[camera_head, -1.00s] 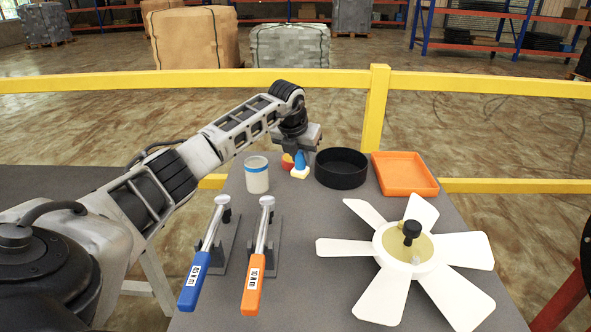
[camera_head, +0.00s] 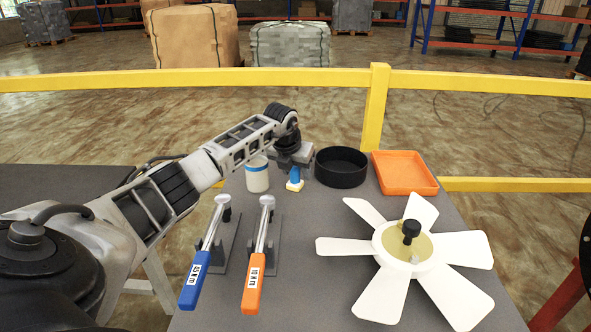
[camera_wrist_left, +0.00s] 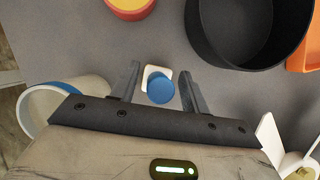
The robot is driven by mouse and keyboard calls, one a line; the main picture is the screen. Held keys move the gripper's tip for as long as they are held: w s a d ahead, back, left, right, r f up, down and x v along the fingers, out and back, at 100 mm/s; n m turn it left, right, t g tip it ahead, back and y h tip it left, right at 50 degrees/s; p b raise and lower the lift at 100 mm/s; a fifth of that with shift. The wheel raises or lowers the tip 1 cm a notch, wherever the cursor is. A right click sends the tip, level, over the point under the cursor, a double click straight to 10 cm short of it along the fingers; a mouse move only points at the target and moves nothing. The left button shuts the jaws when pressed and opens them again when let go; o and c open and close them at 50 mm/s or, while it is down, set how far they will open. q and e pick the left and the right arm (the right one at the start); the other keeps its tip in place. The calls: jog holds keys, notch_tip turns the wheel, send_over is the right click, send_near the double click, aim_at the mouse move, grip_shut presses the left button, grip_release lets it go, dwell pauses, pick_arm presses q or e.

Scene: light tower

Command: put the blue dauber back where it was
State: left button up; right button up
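The blue dauber (camera_head: 295,175), a blue top on a white base, is on the grey table below my left gripper (camera_head: 293,163). In the left wrist view the dauber (camera_wrist_left: 160,89) lies between the two fingers of my left gripper (camera_wrist_left: 159,78). The fingers are spread, with a small gap on each side of the blue top. A red and yellow round piece (camera_wrist_left: 130,6) shows at the top edge of the wrist view; the gripper hides it in the head view. My right gripper is not in view.
A white cup with a blue band (camera_head: 257,175) stands left of the dauber. A black round bowl (camera_head: 341,168) and an orange tray (camera_head: 404,174) are to the right.

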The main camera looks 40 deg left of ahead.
pick_arm(q)
jog(key=shift+s+r, duration=0.1)
jog(key=shift+r, duration=0.25)
jog(key=v, duration=1.1)
jog(key=shift+s+r, duration=0.15)
jog(key=shift+r, duration=0.1)
jog(key=shift+d, duration=0.1)
